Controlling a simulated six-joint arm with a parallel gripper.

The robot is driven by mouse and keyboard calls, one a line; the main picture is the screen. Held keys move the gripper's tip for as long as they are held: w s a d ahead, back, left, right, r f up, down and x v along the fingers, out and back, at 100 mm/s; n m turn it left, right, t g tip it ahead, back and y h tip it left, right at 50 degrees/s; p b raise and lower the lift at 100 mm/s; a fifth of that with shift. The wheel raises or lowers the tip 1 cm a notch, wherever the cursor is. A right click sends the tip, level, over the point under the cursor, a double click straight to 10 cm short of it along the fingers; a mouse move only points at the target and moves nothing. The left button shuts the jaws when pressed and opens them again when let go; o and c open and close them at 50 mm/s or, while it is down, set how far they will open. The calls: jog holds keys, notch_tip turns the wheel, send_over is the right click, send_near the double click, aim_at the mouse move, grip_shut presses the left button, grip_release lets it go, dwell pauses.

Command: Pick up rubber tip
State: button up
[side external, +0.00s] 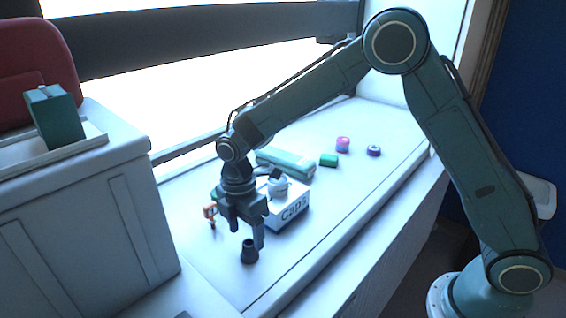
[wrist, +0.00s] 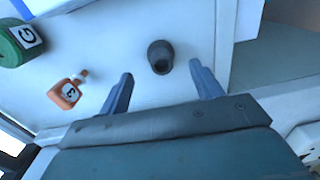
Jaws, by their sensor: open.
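The rubber tip (side external: 249,252) is a small dark grey cone-like piece with a wider base, standing on the white surface near its front edge. In the wrist view the rubber tip (wrist: 160,57) shows a dark round opening at its top. My gripper (side external: 243,238) points down just above and beside it. In the wrist view my gripper (wrist: 158,80) has its two fingers spread apart with nothing held.
A white box marked "Caps" (side external: 289,213) stands close behind my gripper. An orange item (wrist: 69,94) lies left of the fingers, with a green round item (wrist: 18,42) farther left.

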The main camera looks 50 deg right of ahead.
aim_at(248, 243)
jog(key=shift+s+f, duration=0.2)
jog(key=shift+f, duration=2.35)
jog(key=c, duration=1.1)
